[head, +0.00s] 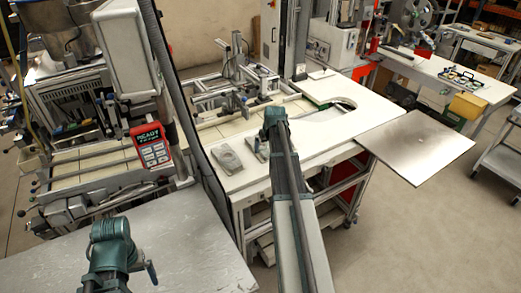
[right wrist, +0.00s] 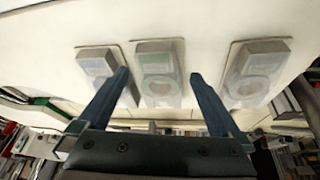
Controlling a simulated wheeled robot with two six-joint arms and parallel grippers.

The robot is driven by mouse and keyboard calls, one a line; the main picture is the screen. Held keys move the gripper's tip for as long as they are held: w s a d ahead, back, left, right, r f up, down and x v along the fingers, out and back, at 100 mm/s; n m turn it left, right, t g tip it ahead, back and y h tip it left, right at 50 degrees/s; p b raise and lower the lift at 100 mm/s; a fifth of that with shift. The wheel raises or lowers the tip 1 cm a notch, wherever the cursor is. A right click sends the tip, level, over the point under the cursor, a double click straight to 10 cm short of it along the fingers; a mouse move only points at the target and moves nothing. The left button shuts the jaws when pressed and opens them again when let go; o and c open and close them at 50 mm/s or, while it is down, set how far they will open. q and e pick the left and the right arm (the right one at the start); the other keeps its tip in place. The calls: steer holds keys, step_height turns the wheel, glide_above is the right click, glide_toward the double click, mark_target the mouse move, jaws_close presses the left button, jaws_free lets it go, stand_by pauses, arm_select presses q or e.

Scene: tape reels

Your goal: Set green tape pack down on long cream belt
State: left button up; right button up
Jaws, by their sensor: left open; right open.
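In the right wrist view, a clear pack with a pale green label (right wrist: 156,58) lies flat on a white surface between the fingertips. My right gripper (right wrist: 159,76) is open and empty there; no contact with the pack shows. In the head view, my right arm reaches over the white table and hides part of the packs. The long cream belt seems to be the cream strip (head: 215,133) behind them. My left gripper (head: 148,272) is open at lower left, its fingers barely showing.
A grey pack (head: 227,160) lies near the white table's (head: 245,180) left front edge. A metal frame fixture (head: 235,88) stands over the cream strip. A machine with a red control box (head: 152,147) stands left. A bare metal sheet (head: 418,146) lies right of the table.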

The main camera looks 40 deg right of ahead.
mark_target(266, 152)
steer(key=b+x, duration=0.3)
steer(key=x, duration=0.1)
steer(key=shift+w+d+f, duration=0.15)
steer(key=c, duration=1.2)
steer(key=shift+r, duration=0.25)
steer(key=shift+c, duration=0.2)
steer(key=shift+r+p, duration=0.55)
steer(key=shift+p, duration=0.1)
step_height(266, 152, up, 3)
steer(key=p, duration=0.3)
steer(key=s, duration=0.2)
steer(key=shift+s+a+f+b, duration=0.2)
steer(key=shift+s+f+b, duration=0.1)
steer(key=s+a+r+p, duration=0.1)
steer(key=s, duration=1.2)
steer(key=shift+s, duration=0.2)
